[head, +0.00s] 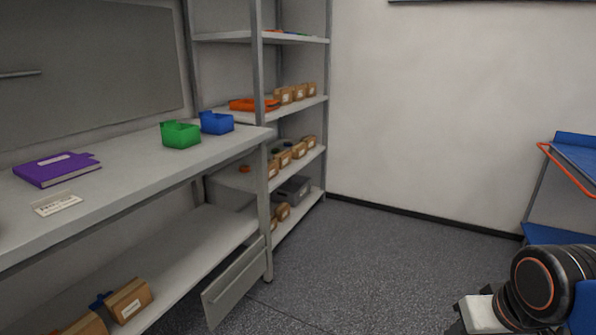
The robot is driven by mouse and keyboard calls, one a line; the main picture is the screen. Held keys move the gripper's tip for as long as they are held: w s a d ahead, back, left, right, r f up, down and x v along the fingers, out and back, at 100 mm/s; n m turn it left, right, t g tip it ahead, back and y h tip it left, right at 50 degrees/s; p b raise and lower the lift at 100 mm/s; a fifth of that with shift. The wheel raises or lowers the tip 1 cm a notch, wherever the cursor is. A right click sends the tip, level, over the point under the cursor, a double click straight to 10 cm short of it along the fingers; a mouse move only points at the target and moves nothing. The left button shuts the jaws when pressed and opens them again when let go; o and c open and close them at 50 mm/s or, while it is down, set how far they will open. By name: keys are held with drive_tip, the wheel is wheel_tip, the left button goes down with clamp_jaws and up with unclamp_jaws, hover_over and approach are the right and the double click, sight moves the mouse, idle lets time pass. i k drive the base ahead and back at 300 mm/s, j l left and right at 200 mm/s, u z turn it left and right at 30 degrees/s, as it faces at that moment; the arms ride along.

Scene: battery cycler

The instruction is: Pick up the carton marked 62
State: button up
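Small brown cartons with white labels stand in several places, and their markings are too small to read, so I cannot tell which is marked 62. Some cartons (285,96) sit on an upper shelf of the grey rack. More cartons (285,158) sit on the shelf below it, and a few (283,212) on the lowest shelf. A larger-looking carton (130,300) lies on the low shelf under the workbench at the lower left, with another partly cut off beside it. Part of my arm shows at the lower right; my gripper's fingers are not in view.
The workbench (110,200) at left holds a purple book (57,169), a white card (57,204), a green bin (181,135) and a blue bin (216,122). An orange tray (250,104) sits on the rack. A blue cart (560,235) stands at right. The grey floor between is clear.

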sight(299, 91)
drive_tip(key=i+z, duration=0.1)
drive_tip(key=i, duration=0.5)
drive_tip(key=i+j, duration=0.15)
drive_tip(key=i, duration=0.45)
drive_tip(key=i+z, duration=0.15)
drive_tip(key=i, duration=0.45)
drive_tip(key=i+l+u, duration=0.3)
drive_tip(key=i, duration=0.15)
drive_tip(key=i+l+u, duration=0.3)
drive_tip(key=i, duration=0.15)
drive_tip(key=i+l+u, duration=0.55)
drive_tip(key=l, duration=0.45)
drive_tip(key=i+l+u, duration=0.3)
drive_tip(key=l, duration=0.3)
drive_tip(key=i, duration=0.1)
